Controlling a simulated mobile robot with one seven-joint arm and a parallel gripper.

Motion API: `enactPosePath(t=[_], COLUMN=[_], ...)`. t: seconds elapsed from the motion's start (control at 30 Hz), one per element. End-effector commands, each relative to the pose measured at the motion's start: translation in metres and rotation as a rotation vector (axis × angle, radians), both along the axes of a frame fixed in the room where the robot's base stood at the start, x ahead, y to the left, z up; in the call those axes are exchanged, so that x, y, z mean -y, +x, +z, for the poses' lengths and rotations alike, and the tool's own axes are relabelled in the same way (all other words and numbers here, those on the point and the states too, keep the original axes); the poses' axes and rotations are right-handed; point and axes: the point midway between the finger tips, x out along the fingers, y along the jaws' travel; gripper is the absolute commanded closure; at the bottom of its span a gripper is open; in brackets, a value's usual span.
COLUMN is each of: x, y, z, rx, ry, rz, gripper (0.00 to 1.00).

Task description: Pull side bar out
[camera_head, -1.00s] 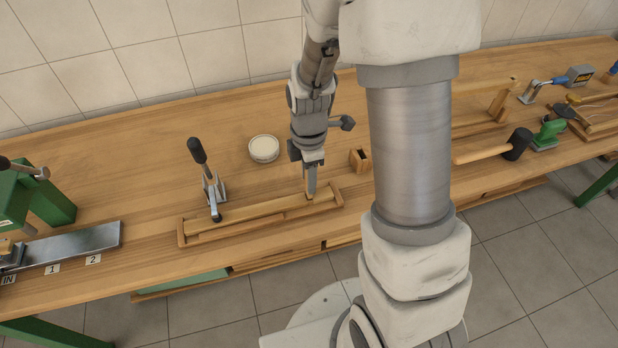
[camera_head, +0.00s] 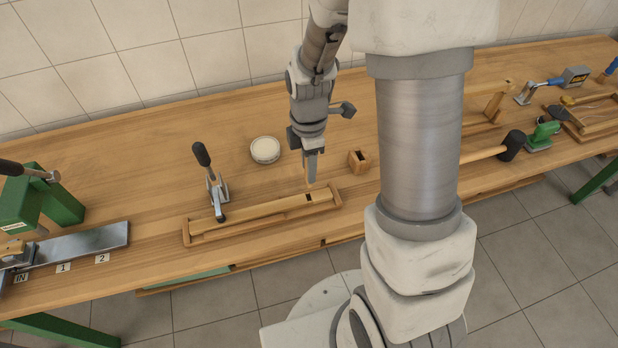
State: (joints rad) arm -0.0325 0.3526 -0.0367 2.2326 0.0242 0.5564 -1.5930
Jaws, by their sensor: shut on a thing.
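A long wooden bar (camera_head: 262,210) lies in a low wooden frame (camera_head: 187,232) near the bench's front edge. A small dark slot (camera_head: 309,197) shows in the bar near its right end. My gripper (camera_head: 311,172) points down just above that slot, clear of the bar. It is shut on a small, thin wooden piece (camera_head: 307,170), mostly hidden between the fingers. Along the front of the bar, a narrower side strip shows only partly, and I cannot tell whether it is loose.
A toggle clamp with a black handle (camera_head: 202,154) stands at the frame's left. A round white-topped dish (camera_head: 265,149) and a small slotted wooden block (camera_head: 358,160) stand behind. A mallet (camera_head: 510,146) lies right. My arm hides part of the bench.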

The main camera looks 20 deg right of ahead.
Motion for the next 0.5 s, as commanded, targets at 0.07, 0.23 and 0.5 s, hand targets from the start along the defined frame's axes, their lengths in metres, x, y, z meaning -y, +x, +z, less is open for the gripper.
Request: enactPosePath(t=[0.07,0.23,0.5], x=[0.0,0.0,0.0], y=[0.0,0.0,0.0], z=[0.006,0.015,0.029], rx=[0.001,0.0,0.0], ry=[0.0,0.0,0.0], rz=[0.0,0.0,0.0], gripper=[1.0,1.0,1.0])
